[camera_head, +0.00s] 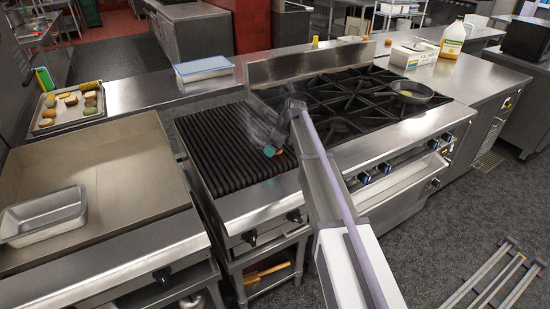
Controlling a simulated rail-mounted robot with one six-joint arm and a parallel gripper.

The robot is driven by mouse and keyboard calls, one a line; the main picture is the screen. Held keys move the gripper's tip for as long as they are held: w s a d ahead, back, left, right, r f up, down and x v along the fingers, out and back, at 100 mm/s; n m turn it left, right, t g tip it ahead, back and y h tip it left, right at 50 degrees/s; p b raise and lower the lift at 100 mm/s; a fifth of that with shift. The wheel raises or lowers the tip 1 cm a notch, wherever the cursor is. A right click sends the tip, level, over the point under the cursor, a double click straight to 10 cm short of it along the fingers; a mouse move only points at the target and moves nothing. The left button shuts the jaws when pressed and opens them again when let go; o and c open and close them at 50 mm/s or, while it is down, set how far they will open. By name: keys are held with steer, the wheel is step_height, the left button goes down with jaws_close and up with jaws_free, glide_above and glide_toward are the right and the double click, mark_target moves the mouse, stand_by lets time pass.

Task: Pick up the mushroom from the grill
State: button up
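The black-barred grill (215,150) is in the middle of the head view, left of the stove burners. My arm reaches over its right side from the lower right. My gripper (273,151) is small and partly covered by my own arm, low over the right edge of the grill. A small teal patch and a reddish-brown patch show at its tip; I cannot tell whether either is part of the gripper or a piece of food. I cannot make out a mushroom on the grill. Whether the gripper's fingers are open or shut cannot be seen.
A flat griddle (105,165) with an empty metal pan (45,216) stands left. A tray (48,121) of food pieces lies behind it. Burners (335,110) with a frying pan (411,92) are right. A steel backsplash (310,64) rises behind the stove. The grill's left part is clear.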

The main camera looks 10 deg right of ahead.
steer(key=shift+x, duration=0.95)
steer(key=shift+s+d+r, duration=0.1)
steer(key=shift+r, duration=0.2)
steer(key=c, duration=1.1)
